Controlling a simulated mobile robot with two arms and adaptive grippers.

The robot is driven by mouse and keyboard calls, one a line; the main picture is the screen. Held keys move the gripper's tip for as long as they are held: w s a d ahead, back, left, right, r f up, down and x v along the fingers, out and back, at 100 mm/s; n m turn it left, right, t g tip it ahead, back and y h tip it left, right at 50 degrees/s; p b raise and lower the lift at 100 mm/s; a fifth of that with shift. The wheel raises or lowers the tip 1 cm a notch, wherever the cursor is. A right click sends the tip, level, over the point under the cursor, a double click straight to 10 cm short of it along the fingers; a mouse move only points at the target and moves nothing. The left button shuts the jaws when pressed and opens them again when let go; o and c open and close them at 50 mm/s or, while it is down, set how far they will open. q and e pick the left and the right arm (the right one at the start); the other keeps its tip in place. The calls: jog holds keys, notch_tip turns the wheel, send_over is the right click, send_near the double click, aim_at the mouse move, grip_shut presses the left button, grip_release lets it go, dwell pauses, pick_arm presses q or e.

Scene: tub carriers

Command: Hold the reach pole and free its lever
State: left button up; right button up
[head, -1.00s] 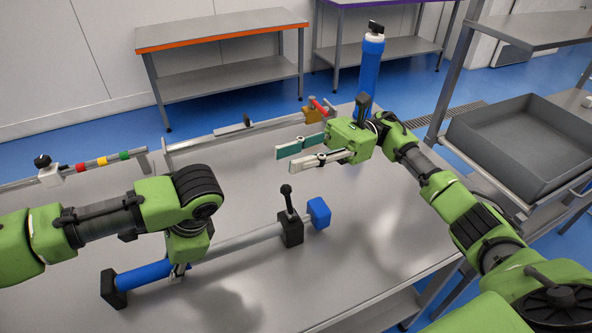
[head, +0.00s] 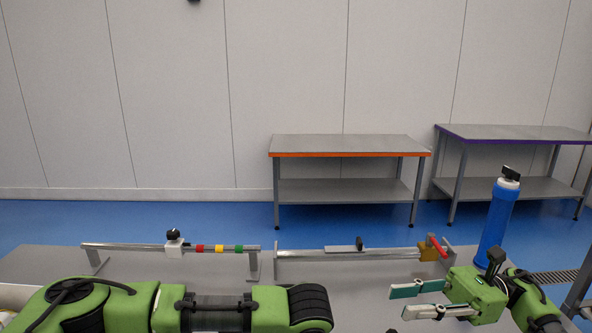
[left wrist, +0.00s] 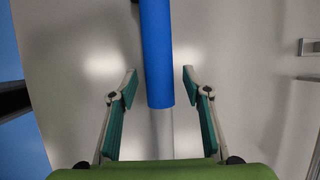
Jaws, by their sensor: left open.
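The reach pole's blue grip (left wrist: 157,60) and part of its grey shaft (left wrist: 159,130) show in the left wrist view. My left gripper (left wrist: 160,84) is open, with one finger on each side of the grip's end and a gap on both sides. In the head view only my left arm shows, at the bottom; its jaws are out of frame. The pole and its lever are outside the head view, and the lever is not in the wrist view. My right gripper (head: 397,301) is open and empty above the table at right.
At the table's (head: 40,265) back are a rail with coloured bands (head: 219,248) and a rail with a red handle (head: 436,245). A blue cylinder (head: 495,228) stands behind my right gripper. Orange-edged (head: 350,144) and purple-edged (head: 520,133) tables stand beyond.

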pick_arm(q)
jog(key=v, duration=1.1)
jog(key=shift+r, duration=0.1)
